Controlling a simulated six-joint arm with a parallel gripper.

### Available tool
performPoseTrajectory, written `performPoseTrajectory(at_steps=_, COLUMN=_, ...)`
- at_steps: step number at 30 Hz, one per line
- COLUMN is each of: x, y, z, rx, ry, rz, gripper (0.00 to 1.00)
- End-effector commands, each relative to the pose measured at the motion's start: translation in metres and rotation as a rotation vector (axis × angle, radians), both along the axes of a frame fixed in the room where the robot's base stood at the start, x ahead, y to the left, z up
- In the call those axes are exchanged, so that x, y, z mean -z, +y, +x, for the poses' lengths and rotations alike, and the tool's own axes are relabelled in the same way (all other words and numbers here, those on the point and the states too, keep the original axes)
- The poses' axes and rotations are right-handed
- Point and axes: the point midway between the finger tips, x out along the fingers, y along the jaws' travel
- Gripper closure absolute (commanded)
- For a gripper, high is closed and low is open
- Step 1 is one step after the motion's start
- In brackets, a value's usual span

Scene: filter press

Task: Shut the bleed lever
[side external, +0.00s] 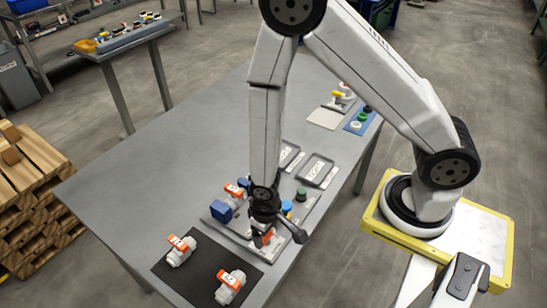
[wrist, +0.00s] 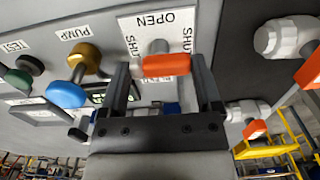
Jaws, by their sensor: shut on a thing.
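The bleed lever (wrist: 166,66) is an orange bar lying crosswise in the wrist view, on a grey stem over a white plate (wrist: 152,22). The plate reads OPEN at its top edge and SHUT at both sides. My gripper (wrist: 163,82) has one finger at each end of the orange bar and is shut on it. In the side view my gripper (side external: 266,232) points down at the panel, and only a bit of orange (side external: 267,238) shows beneath it. My gripper hides most of the lever there.
White valves with orange levers (side external: 180,249) (side external: 230,286) sit on a black mat (side external: 195,287). The grey table (side external: 150,165) is clear at left.

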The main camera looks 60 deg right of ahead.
Motion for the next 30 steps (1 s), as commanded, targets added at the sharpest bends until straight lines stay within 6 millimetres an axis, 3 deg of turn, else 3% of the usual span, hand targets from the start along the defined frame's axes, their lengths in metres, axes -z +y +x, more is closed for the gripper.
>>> performPoseTrajectory(at_steps=9, x=-0.001, y=0.0, z=0.002, rx=0.008, ry=-0.004, rz=0.002, gripper=0.77)
performPoseTrajectory(at_steps=10, x=-0.001, y=0.0, z=0.002, rx=0.008, ry=-0.004, rz=0.002, gripper=0.08)
performPoseTrajectory(at_steps=11, x=-0.001, y=0.0, z=0.002, rx=0.007, ry=-0.004, rz=0.002, gripper=0.0)
performPoseTrajectory(at_steps=23, x=-0.003, y=0.0, z=0.001, rx=0.004, ry=-0.002, rz=0.001, gripper=0.0)
performPoseTrajectory(at_steps=30, x=-0.014, y=0.0, z=0.001, rx=0.004, ry=-0.004, rz=0.002, gripper=0.0)
